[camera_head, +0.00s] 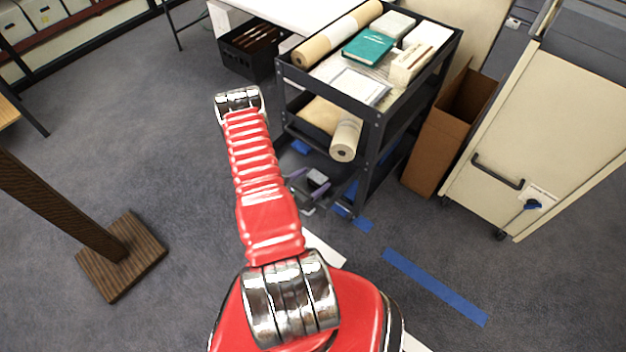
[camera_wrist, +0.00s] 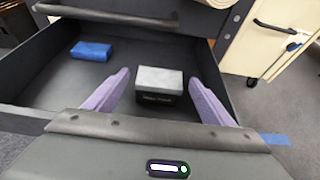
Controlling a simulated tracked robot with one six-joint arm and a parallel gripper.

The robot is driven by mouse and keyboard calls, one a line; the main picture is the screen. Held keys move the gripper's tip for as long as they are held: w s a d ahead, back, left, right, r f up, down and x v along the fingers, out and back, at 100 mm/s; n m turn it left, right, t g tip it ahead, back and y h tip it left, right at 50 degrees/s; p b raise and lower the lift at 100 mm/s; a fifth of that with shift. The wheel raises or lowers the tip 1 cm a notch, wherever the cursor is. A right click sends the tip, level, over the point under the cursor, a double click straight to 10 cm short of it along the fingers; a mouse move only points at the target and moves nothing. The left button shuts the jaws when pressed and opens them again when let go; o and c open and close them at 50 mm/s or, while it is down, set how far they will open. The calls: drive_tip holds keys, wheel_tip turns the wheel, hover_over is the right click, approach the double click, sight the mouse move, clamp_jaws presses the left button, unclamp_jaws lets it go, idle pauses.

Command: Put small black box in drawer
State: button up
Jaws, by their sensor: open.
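The small black box (camera_wrist: 160,97), with a pale grey top and faint lettering on its dark front, is in the wrist view between the two purple fingers of my gripper (camera_wrist: 158,76). The fingers are spread with gaps on both sides of it. The box appears inside the open dark drawer (camera_wrist: 48,88), toward its right side; I cannot tell if it rests fully on the floor. In the head view my gripper (camera_head: 311,183) is low beside the black cart (camera_head: 372,122). The drawer is largely hidden there.
A blue box (camera_wrist: 91,51) lies at the drawer's far left. The cart carries a teal book (camera_head: 369,47), paper rolls and white boxes. A brown carton (camera_head: 440,135) and a cream cabinet (camera_head: 535,130) stand to the right. A wooden post base (camera_head: 122,257) is at left; carpet between is clear.

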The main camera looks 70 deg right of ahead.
drive_tip(key=v, duration=1.2)
drive_tip(key=shift+r, duration=0.2)
idle(0.8)
drive_tip(key=shift+d, duration=0.1)
drive_tip(key=w+a+r+m+y, duration=0.1)
drive_tip(key=w+a+r+m, duration=0.25)
drive_tip(key=r, duration=0.65)
drive_tip(key=w+a+r+m+g+y, duration=0.1)
drive_tip(key=w+a+r+m, duration=0.2)
drive_tip(key=r, duration=0.6)
drive_tip(key=w+a+r+m+y, duration=0.1)
drive_tip(key=w+r+m, duration=0.25)
drive_tip(key=r, duration=0.65)
drive_tip(key=a+r+m+t+y, duration=0.1)
drive_tip(key=a+r+t+y, duration=0.2)
drive_tip(key=a+r, duration=0.4)
drive_tip(key=w+a+r+m+t+y, duration=0.1)
drive_tip(key=a+r+t+y, duration=0.2)
drive_tip(key=a, duration=1.3)
drive_tip(key=w+a+r+m+t+y, duration=0.1)
drive_tip(key=a+r+t+y, duration=0.2)
drive_tip(key=a+r, duration=0.9)
drive_tip(key=t, duration=0.3)
drive_tip(key=shift+w+r+y, duration=0.15)
drive_tip(key=shift+r+y, duration=0.15)
